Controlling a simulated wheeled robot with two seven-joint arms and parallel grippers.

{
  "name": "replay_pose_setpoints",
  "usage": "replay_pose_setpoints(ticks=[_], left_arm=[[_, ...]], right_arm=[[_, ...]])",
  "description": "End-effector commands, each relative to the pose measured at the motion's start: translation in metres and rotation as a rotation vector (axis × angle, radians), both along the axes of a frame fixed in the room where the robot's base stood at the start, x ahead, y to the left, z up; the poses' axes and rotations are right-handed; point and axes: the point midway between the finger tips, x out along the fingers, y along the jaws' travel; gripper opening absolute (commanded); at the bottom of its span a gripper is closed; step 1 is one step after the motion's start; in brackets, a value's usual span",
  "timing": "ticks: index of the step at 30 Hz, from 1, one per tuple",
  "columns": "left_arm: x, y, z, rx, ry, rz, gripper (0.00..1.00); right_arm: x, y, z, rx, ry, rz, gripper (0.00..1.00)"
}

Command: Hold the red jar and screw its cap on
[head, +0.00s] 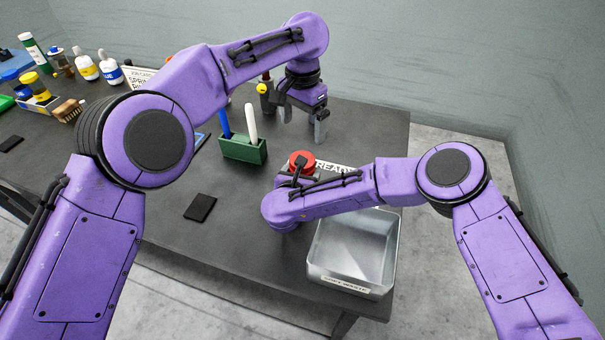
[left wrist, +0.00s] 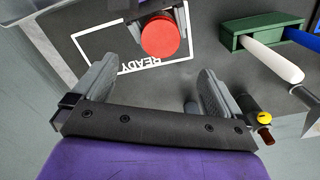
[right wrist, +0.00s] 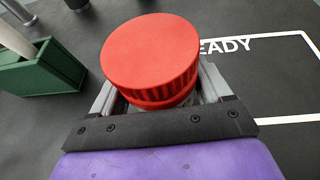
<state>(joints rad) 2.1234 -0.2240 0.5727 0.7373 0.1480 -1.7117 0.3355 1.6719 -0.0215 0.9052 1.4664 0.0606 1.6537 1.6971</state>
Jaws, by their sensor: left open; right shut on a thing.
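The red jar (right wrist: 150,104) is in my right gripper (right wrist: 158,92), its body mostly hidden below the cap. A wide red ribbed cap (right wrist: 150,52) sits on top of it; I cannot tell how tight it is. In the head view the cap (head: 302,161) shows just beyond my right wrist, and the right fingers are mostly hidden. My left gripper (head: 303,121) is open and empty beyond the jar. In the left wrist view the cap (left wrist: 160,37) lies ahead of the left gripper's (left wrist: 155,86) spread fingers, apart from them.
A white READY outline (head: 335,168) lies by the jar. A green holder (head: 243,149) with blue and white handles stands left of it. A steel bin (head: 352,275) stands in front. A small yellow-topped item (head: 262,88) is near my left gripper. Bottles (head: 86,64) stand far left.

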Motion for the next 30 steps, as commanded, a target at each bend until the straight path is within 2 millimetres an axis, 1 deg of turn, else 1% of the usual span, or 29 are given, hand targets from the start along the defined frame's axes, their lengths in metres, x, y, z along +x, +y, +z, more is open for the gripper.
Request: replay_pose_setpoints(ticks=[3,11,12,14,20,23,26,30], left_arm=[[0.0,0.0,0.009,0.001,-0.001,-0.001,1.0],[0.0,0.0,0.011,0.0,0.0,-0.001,1.0],[0.0,0.0,0.011,0.0,0.0,-0.001,1.0],[0.0,0.0,0.011,0.0,0.0,-0.001,1.0],[0.0,0.0,0.011,0.0,0.0,0.0,1.0],[0.0,0.0,0.009,0.0,0.0,0.0,1.0],[0.0,0.0,0.003,0.0,0.0,0.0,1.0],[0.0,0.0,-0.007,0.0,0.0,0.0,1.0]], right_arm=[[0.0,0.0,0.0,0.001,-0.001,0.0,0.0],[0.0,0.0,0.001,0.001,-0.001,0.0,0.0],[0.0,0.0,0.001,0.001,-0.001,0.0,0.81],[0.0,0.0,0.001,0.001,-0.001,0.0,1.0],[0.0,0.0,0.0,0.001,-0.001,0.0,1.0],[-0.004,0.002,0.001,0.0,-0.001,0.001,1.0],[-0.017,0.005,0.006,0.0,-0.001,0.003,1.0],[-0.045,0.012,0.017,0.001,-0.002,0.003,1.0]])
